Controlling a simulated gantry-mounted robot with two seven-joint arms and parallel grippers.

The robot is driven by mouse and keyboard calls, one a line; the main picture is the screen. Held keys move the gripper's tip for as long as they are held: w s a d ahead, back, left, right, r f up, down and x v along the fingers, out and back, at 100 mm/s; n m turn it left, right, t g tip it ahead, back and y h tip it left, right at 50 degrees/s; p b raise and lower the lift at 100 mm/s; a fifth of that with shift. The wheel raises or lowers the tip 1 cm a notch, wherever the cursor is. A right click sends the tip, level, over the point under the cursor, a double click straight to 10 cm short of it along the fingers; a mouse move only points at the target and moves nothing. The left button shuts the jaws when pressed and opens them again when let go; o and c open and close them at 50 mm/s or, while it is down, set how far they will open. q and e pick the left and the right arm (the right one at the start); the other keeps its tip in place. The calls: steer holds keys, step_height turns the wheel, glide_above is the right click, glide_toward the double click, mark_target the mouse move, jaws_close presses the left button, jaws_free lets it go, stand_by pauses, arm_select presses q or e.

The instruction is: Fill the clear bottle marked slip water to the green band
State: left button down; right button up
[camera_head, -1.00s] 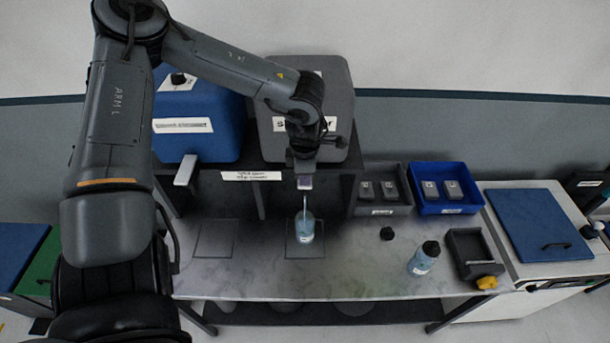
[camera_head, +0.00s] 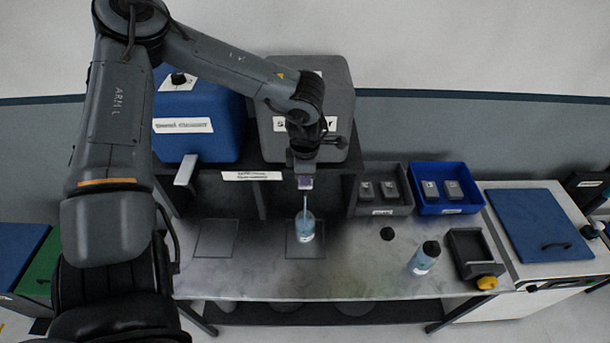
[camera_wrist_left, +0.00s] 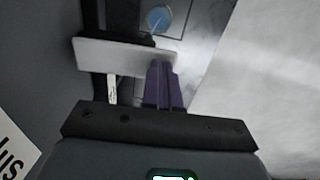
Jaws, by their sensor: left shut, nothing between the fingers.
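A clear bottle (camera_head: 305,230) stands open and upright on a marked square of the bench, below the grey tank (camera_head: 335,95). A thin pale-blue stream (camera_head: 304,202) runs down into it, and pale-blue liquid shows inside. The green band and the exact level are too small to make out. My left gripper (camera_head: 305,183) is shut and empty above the bottle, at the grey tank's tap. In the left wrist view its purple fingers (camera_wrist_left: 161,66) are together against or very close to the pale tap lever (camera_wrist_left: 118,56). The bottle top (camera_wrist_left: 159,19) shows beyond. My right gripper is out of view.
A blue tank (camera_head: 197,145) stands left of the grey one, with its own lever (camera_head: 185,170). To the right are a loose black cap (camera_head: 387,234), a capped bottle (camera_head: 424,258), a grey bin (camera_head: 380,209) and a blue bin (camera_head: 447,208). The left marked square (camera_head: 215,238) is empty.

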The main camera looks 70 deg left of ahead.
arm_select(q)
steer(key=shift+r, duration=0.15)
stand_by(0.4)
steer(key=shift+r+p, duration=0.6)
steer(key=shift+r, duration=0.05)
steer(key=shift+r, duration=0.25)
step_height(320, 180, up, 4)
steer(key=p, duration=0.3)
steer(key=shift+r, duration=0.25)
step_height(320, 180, up, 9)
steer(key=b, duration=0.1)
